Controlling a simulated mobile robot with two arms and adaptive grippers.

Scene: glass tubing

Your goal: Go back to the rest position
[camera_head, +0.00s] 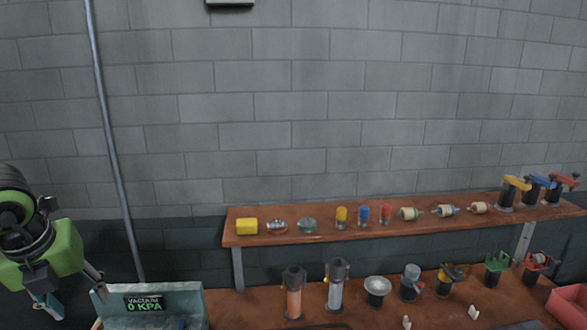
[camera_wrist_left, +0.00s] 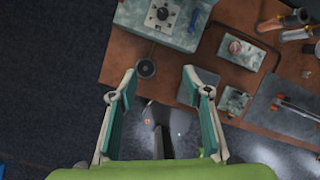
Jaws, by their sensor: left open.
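My left gripper (camera_head: 75,296) has a green body and hangs at the lower left of the head view, beside the teal vacuum box (camera_head: 165,301) that reads 0 KPA. In the left wrist view the two teal-padded fingers of the left gripper (camera_wrist_left: 158,78) stand wide apart with nothing between them. They are over the edge of the brown workbench (camera_wrist_left: 118,68) and the dark floor. My right gripper does not show in either view.
A wooden shelf (camera_head: 262,239) carries a yellow block (camera_head: 247,226), small jars, spools and coloured valves. Below it, cylinders (camera_head: 294,295), fittings and a red bin (camera_head: 568,304) stand on the bench. A grey pipe (camera_head: 112,150) runs down the block wall. Dark floor (camera_wrist_left: 50,60) lies open left of the bench.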

